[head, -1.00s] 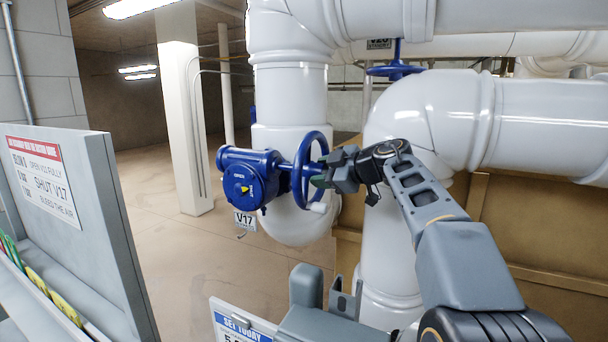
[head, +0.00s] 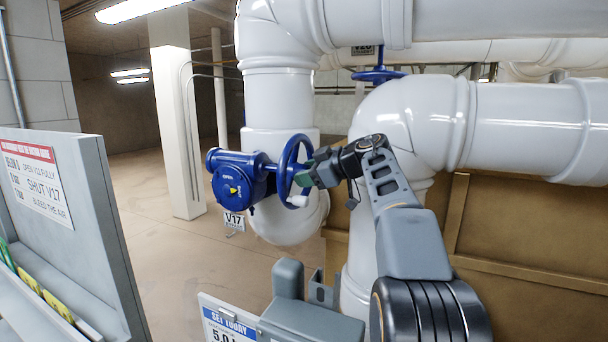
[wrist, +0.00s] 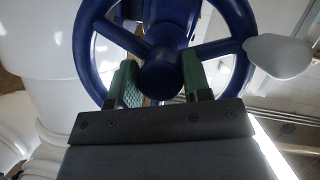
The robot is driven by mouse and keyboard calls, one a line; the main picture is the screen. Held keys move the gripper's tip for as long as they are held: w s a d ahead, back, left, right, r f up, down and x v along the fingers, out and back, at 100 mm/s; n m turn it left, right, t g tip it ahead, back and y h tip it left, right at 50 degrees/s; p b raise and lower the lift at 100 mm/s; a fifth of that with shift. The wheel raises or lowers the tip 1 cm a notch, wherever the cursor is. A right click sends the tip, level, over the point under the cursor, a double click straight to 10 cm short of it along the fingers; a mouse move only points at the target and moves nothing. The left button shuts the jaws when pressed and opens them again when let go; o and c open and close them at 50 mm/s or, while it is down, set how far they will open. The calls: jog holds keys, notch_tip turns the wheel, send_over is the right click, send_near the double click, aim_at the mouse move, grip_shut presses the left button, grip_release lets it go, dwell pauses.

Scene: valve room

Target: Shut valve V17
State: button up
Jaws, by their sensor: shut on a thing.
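Valve V17 has a blue gear body (head: 235,182) on a white pipe, with a dial lettered OPEN and a small yellow pointer. Its tag (head: 234,221) hangs below. Its blue handwheel (head: 286,166) stands upright on the body's right side, with a white crank knob (head: 298,202) at the lower rim. My gripper (head: 308,175) reaches the wheel from the right. In the wrist view, its green fingers (wrist: 160,68) are shut on the wheel's hub (wrist: 160,78), one on each side. The spokes pass outside them, and the knob (wrist: 278,57) is at the right.
A grey board (head: 60,220) with a notice reading SHUT V17 stands at the left. A blue handwheel (head: 378,75) tagged V20 is behind. Large white pipes (head: 530,125) and a brown crate (head: 520,225) fill the right. A SET TODAY sign (head: 228,325) is at the bottom. Floor is clear behind V17.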

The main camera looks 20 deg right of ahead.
jog(key=o, duration=1.3)
jog(key=shift+c, duration=0.2)
jog(key=v, duration=1.3)
jog(key=shift+s+d+r+b, duration=0.2)
jog(key=shift+s+b, duration=0.1)
jog(key=shift+b, duration=0.1)
